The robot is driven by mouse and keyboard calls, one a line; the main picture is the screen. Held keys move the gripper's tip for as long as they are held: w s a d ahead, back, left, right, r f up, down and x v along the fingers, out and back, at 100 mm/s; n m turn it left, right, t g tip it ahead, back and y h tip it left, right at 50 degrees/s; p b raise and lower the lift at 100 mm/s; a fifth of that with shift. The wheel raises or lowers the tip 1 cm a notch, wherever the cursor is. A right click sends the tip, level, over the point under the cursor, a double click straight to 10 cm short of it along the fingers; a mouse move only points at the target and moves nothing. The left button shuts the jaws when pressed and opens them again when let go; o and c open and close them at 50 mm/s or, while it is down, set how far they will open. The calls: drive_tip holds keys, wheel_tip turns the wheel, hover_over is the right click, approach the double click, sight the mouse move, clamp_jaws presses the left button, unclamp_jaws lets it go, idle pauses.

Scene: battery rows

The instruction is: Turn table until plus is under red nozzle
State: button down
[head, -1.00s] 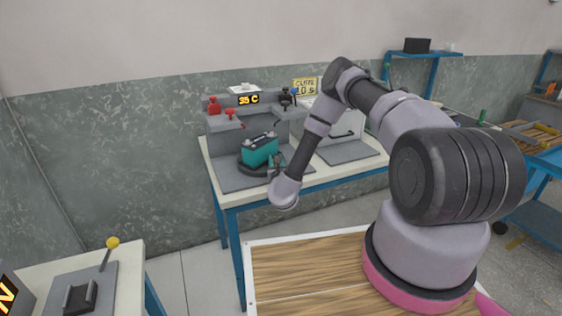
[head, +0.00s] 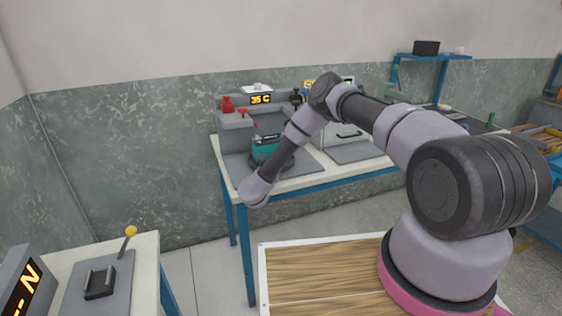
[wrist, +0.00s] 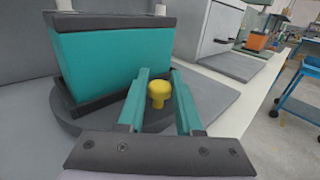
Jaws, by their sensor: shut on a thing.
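A teal battery with a dark top (head: 266,143) stands on a round dark turntable at the station, partly behind my arm. The wrist view shows its teal side (wrist: 95,65) and two pale posts on top; no plus mark is readable. The dark turntable (wrist: 68,118) carries a yellow knob (wrist: 158,90) near its edge. My gripper (wrist: 160,78) has its teal fingers shut on this knob, beside the battery. In the head view the fingers are hidden by my arm. Red nozzle parts (head: 228,104) are at the station's back left, and a black one (head: 297,97) at its right.
A display reading 35 C (head: 260,99) is behind the battery. A white box-like machine (head: 343,135) stands to the right on the same blue-legged table (head: 300,183). A side table at lower left holds a yellow-knobbed lever (head: 130,232).

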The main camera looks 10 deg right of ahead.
drive_tip(key=shift+s+a+f+m+g+h, duration=0.15)
drive_tip(key=shift+a+m+g+h, duration=0.15)
drive_tip(key=shift+m+h, duration=0.15)
idle(0.3)
drive_tip(key=c, duration=0.9)
unclamp_jaws()
drive_tip(key=shift+o, duration=0.2)
drive_tip(key=v, duration=1)
drive_tip(key=shift+s+a, duration=0.15)
drive_tip(key=shift+s, duration=0.15)
